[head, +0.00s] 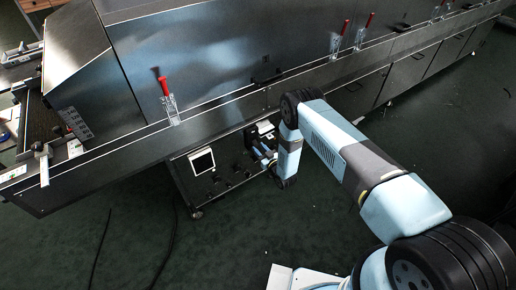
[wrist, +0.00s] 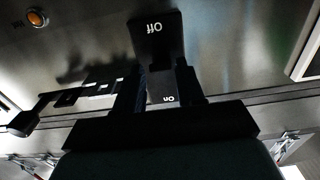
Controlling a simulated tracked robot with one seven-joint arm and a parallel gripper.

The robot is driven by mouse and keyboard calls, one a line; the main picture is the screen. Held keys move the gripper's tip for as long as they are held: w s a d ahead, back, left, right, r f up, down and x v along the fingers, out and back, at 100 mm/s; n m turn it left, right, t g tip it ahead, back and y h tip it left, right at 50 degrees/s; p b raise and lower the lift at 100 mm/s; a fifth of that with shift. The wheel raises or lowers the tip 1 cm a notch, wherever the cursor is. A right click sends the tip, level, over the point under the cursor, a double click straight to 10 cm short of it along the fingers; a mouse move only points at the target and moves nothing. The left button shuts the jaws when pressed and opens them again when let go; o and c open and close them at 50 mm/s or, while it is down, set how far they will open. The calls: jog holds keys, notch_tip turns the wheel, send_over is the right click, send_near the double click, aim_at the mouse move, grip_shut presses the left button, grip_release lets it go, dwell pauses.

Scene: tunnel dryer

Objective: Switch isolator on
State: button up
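In the wrist view the isolator (wrist: 155,35) is a black piece with an upside-down "Off" label. Below it, a paler grey part (wrist: 163,88) carries an upside-down "on" label. My gripper (wrist: 160,92) has its two dark fingers apart, one on each side of the grey part. Whether they touch it cannot be told. In the head view my gripper (head: 262,152) reaches left toward the panel (head: 190,183) under the dryer. The isolator cannot be made out there, close to my arm.
An orange lamp (wrist: 37,18) is at upper left in the wrist view, with a dark lever-like part (wrist: 65,97) below it. The long metal dryer (head: 200,50) stands above. Cables (head: 102,245) lie on open floor.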

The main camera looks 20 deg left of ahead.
jog(key=shift+x, duration=0.8)
grip_shut()
